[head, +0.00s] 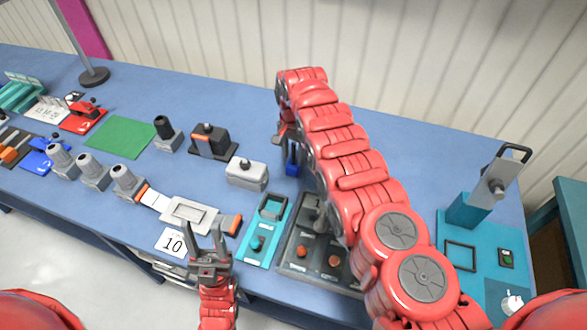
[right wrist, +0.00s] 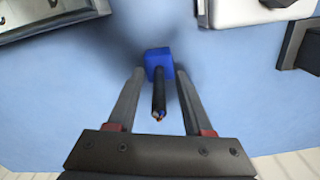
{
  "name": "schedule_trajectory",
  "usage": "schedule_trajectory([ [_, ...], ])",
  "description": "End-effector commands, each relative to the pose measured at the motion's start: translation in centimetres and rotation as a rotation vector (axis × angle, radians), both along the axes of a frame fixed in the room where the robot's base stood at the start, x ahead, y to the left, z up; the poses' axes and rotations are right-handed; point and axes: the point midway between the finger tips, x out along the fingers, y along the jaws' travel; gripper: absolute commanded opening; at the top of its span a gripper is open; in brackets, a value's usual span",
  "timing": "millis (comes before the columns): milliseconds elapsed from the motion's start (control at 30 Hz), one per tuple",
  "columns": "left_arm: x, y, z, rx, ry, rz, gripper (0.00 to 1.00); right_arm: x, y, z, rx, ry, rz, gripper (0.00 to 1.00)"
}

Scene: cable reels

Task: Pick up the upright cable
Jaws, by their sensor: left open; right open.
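The upright cable (right wrist: 158,95) is dark with a copper-coloured end and stands in a blue base (right wrist: 158,60) on the table. In the head view the blue part (head: 291,160) shows just below my right gripper (head: 285,140), largely hidden by my right arm. In the right wrist view my right gripper (right wrist: 160,75) is open, with one finger on each side of the cable. A gap shows on both sides, so it is not gripped. My left gripper (head: 206,235) is open and empty near the front edge, by the card marked 10.
On the blue table (head: 330,105), a grey box (head: 247,174) stands left of the cable. A teal device (head: 263,230) and a dark control panel (head: 300,262) lie in front. A teal station (head: 480,240) is at right. The table behind the cable is clear.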

Motion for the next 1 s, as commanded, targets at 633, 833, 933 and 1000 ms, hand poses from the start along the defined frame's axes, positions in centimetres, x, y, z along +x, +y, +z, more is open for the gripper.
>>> schedule_trajectory([
  [633,-0.01,0.0,0.07,0.0,0.0,0.0,0.5,0.01,0.01,0.09,0.0,0.0,0.0,0.0],
  [833,-0.01,0.0,0.06,0.0,0.0,0.0,0.5,-0.01,0.01,0.08,0.0,0.0,0.0,0.0],
  [933,0.0,0.0,0.06,0.0,0.0,0.0,0.5,-0.01,0.01,0.07,0.0,0.0,0.0,0.0],
  [1000,-0.01,0.0,0.06,0.0,0.0,0.0,0.5,-0.02,0.01,0.07,0.0,0.0,0.0,0.0],
])
